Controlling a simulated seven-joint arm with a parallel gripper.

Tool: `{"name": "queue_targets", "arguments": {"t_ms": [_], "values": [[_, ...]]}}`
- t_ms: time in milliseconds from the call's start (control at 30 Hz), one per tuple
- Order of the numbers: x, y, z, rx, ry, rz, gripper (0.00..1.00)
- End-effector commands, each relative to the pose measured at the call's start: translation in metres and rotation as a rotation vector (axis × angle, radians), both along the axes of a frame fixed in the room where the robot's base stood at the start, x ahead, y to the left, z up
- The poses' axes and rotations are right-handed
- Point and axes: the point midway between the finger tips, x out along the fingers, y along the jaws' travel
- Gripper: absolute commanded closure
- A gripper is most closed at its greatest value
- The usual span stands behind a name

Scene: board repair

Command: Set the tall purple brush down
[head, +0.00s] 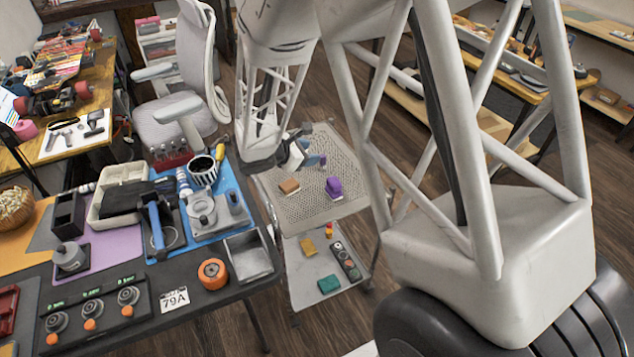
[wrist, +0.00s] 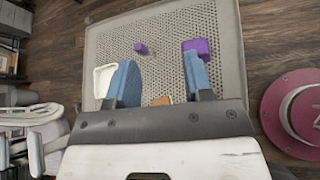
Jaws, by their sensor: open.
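My gripper (head: 311,150) is open over the perforated top shelf (head: 285,214) of a cart. In the wrist view its two blue fingers stand wide apart (wrist: 158,68), with nothing held between them. A purple brush (head: 333,187) with a pale lower edge rests on the shelf, apart from the fingers. The wrist view shows two purple things: a small one (wrist: 140,48) between the fingers' lines and a larger one (wrist: 196,46) beyond the right finger, partly hidden by it. I cannot tell which is the tall one.
A brown-orange block (head: 289,187) lies on the same shelf. A cream piece (wrist: 103,80) shows beside the left finger. The lower shelf (head: 305,274) holds several small items. A crowded workbench (head: 215,307) stands to the left. Much of the perforated shelf is bare.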

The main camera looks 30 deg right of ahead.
Motion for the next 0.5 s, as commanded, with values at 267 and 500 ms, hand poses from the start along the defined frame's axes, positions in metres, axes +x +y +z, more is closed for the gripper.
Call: {"name": "queue_targets", "arguments": {"t_ms": [267, 500], "values": [[-0.062, 0.004, 0.063, 0.186, -0.184, -0.262, 0.53], [-0.118, 0.016, 0.104, 0.359, -0.336, -0.483, 0.53]]}}
